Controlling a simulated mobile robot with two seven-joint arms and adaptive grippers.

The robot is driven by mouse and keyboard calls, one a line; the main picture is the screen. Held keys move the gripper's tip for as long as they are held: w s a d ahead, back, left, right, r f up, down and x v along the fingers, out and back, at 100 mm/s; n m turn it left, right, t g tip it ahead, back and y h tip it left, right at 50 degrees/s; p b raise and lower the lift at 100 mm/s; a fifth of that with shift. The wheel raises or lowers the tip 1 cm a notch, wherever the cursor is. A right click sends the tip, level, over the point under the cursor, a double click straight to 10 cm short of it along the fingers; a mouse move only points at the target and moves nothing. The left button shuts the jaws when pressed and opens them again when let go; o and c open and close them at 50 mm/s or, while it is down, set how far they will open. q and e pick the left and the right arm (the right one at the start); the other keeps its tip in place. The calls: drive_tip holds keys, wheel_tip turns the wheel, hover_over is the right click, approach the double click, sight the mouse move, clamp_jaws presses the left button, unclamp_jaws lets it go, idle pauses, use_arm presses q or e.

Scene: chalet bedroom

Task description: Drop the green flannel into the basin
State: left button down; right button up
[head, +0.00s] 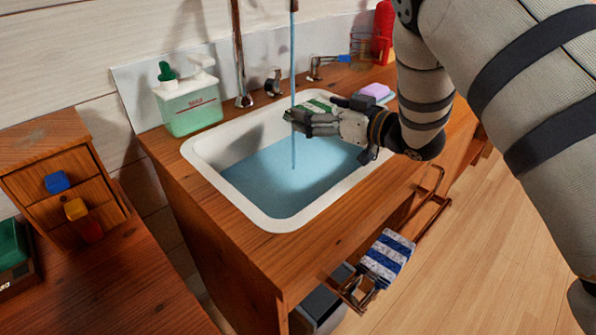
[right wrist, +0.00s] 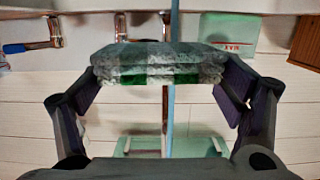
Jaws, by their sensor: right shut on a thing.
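The green flannel (head: 318,104) is a folded cloth in green, white and grey checks. My right gripper (head: 300,120) is shut on it and holds it above the basin. In the right wrist view the flannel (right wrist: 162,66) spans the gap between both fingers of the gripper (right wrist: 160,80). The basin (head: 205,153) is white, set in a wooden counter, and holds blue water. A thin stream of water (head: 293,60) falls into it close to the gripper. My left gripper is not in view.
A soap dispenser bottle (head: 188,105) with green liquid stands at the basin's back left. A blue-striped cloth (head: 388,258) hangs on the front rail.

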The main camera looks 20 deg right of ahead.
drive_tip(key=shift+r, duration=0.1)
drive_tip(key=o, duration=0.8)
drive_tip(key=v, duration=1.2)
